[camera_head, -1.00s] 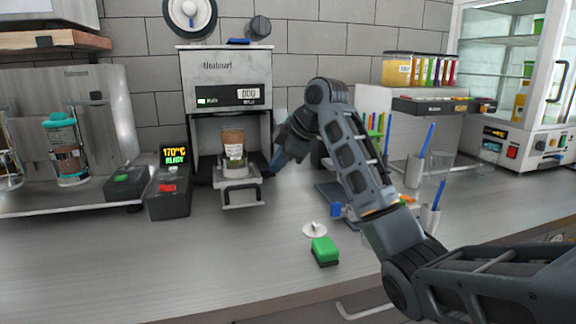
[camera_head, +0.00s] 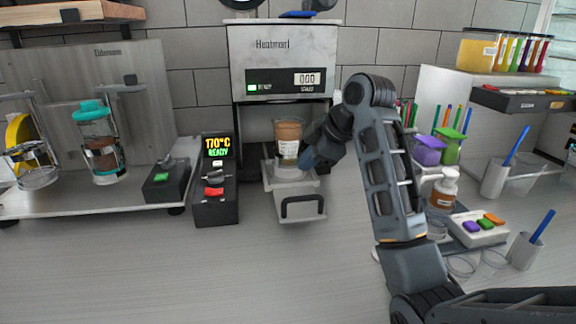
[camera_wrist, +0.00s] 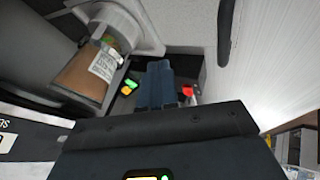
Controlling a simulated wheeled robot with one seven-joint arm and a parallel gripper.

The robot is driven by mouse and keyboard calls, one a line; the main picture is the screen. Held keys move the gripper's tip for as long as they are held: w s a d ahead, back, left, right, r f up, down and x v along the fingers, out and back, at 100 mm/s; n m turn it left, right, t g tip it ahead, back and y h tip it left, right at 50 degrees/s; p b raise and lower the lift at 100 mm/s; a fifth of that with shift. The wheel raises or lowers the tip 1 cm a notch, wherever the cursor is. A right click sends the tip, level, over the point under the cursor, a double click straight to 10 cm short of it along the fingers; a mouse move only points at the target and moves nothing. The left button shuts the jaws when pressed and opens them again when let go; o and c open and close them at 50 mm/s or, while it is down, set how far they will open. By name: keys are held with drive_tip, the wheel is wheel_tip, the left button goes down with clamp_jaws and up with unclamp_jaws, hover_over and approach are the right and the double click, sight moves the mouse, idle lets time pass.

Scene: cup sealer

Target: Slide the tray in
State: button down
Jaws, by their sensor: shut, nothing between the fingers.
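The tray (camera_head: 300,207), a pale plate with a black handle at its front, sticks out from the lower opening of the sealing machine (camera_head: 250,65). A brown cup with a white label (camera_head: 289,130) stands upright in the tray's holder. My gripper (camera_head: 308,160) is shut and empty, just right of the cup and over the tray's right side. In the wrist view, its blue-grey fingers (camera_wrist: 160,85) are together, with the cup (camera_wrist: 85,75) to their left. The tray (camera_wrist: 147,30) and its dark handle (camera_wrist: 226,30) show above the fingers. I cannot tell whether the fingertips touch the tray.
A black control box with a "170°C READY" display (camera_head: 217,180) stands left of the tray. A box with a green button (camera_head: 165,180) is farther left. The front counter is clear.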

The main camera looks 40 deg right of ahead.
sight(282, 189)
drive_tip(key=p+x, duration=0.1)
drive_tip(key=x, duration=0.8)
drive_tip(key=shift+w+f, duration=0.2)
drive_tip(key=shift+f, duration=0.1)
